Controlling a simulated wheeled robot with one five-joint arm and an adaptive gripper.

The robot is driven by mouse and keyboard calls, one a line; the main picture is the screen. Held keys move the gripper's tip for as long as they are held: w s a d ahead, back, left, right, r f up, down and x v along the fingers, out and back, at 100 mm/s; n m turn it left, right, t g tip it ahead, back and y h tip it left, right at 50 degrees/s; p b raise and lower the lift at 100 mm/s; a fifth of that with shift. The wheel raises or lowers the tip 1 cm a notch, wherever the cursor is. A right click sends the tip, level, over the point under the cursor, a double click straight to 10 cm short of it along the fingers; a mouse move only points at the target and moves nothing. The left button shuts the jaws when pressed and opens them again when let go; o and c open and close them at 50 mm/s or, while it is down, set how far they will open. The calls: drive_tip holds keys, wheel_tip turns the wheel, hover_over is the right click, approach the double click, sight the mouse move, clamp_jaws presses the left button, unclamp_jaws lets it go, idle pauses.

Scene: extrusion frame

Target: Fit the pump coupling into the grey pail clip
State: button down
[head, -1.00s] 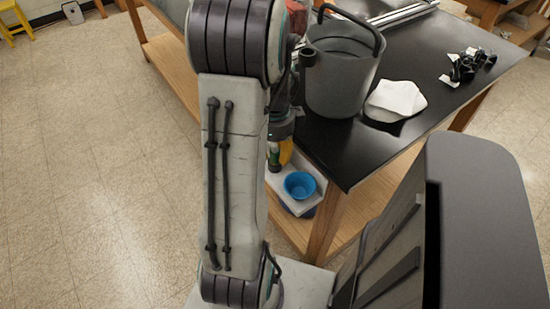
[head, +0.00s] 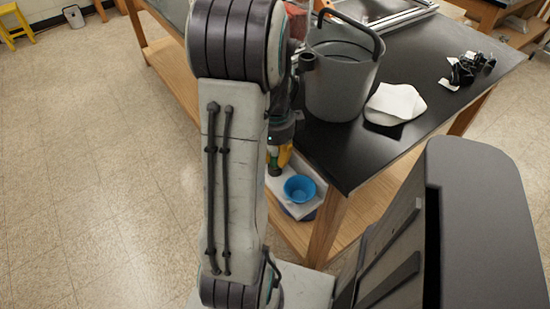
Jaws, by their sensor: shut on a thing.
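A small dark ring-shaped part, which looks like the pail clip (head: 307,61), sticks out at the pail's left side near the rim and seems empty. My arm's upright link covers the left of the pail's surroundings. A dark part of my arm with a small green light shows behind that link, left of and below the pail. My gripper's fingers cannot be made out. I cannot make out the pump coupling.
A white cloth or paper (head: 396,102) lies right of the pail, and a black tangled item (head: 467,68) lies farther right. A metal frame (head: 395,15) lies behind. A blue bowl (head: 299,189) and a yellow item (head: 286,154) show below the tabletop (head: 350,160).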

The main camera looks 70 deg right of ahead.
wheel_tip(320, 180, up, 10)
drive_tip(key=shift+f+p, duration=0.1)
drive_tip(key=shift+p, duration=0.65)
